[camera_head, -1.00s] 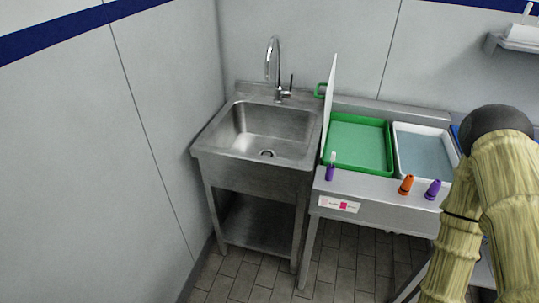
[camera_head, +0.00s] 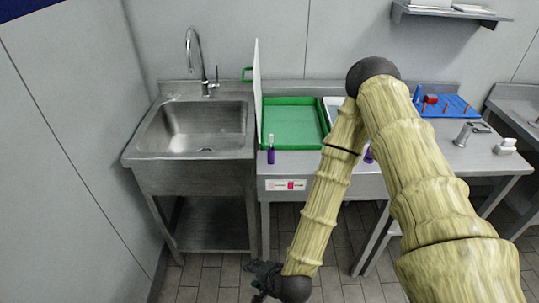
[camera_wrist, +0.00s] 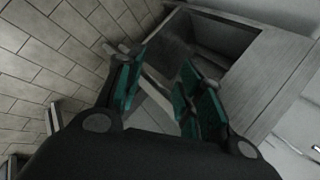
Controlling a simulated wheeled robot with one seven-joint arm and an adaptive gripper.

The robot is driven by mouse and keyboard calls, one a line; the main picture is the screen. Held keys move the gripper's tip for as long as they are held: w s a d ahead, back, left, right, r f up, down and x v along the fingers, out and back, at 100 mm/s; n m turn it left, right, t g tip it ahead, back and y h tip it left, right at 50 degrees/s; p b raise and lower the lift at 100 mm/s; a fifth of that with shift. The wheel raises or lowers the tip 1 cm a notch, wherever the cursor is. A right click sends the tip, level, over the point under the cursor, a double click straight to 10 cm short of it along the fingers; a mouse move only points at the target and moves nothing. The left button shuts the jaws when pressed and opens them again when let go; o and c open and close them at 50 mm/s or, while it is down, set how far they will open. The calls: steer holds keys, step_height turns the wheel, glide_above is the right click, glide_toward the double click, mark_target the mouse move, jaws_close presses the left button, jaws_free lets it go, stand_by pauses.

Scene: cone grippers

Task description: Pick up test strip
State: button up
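No test strip can be told for certain. A slim white piece stands upright in a small purple cone holder (camera_head: 271,156) on the front edge of the steel table, left of my arm; it may be the strip. My gripper (camera_head: 262,280) hangs low in front of the table, well below and apart from that holder. In the wrist view my gripper (camera_wrist: 163,62) has its green-padded fingers spread, with nothing between them. Another purple cone (camera_head: 368,156) is mostly hidden behind my arm.
A steel sink (camera_head: 195,128) stands left of the table, with a white upright panel (camera_head: 257,95) between them. A green tray (camera_head: 292,122) and a partly hidden white tray (camera_head: 330,105) are on the table. A blue rack (camera_head: 455,107) lies further right. Tiled floor is open in front.

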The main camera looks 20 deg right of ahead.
steer(key=w+r+m+t+b, duration=0.1)
steer(key=w+r+m+t, duration=0.2)
steer(key=w+r+m, duration=0.4)
steer(key=m+t+h+b, duration=0.4)
steer(key=m+t+h, duration=0.35)
steer(key=m, duration=1.05)
glide_toward(272, 137)
steer(key=shift+m+g+h, duration=0.25)
steer(key=shift+m+h, duration=0.1)
steer(key=shift+m, duration=0.05)
steer(key=shift+a+p+x, duration=0.15)
steer(key=shift+p+x, duration=0.8)
steer(key=shift+x, duration=1.75)
steer(key=shift+a+p+x, duration=0.1)
steer(key=shift+p+x, duration=0.85)
steer(key=shift+x, duration=1.75)
steer(key=shift+r, duration=0.15)
steer(key=c, duration=0.8)
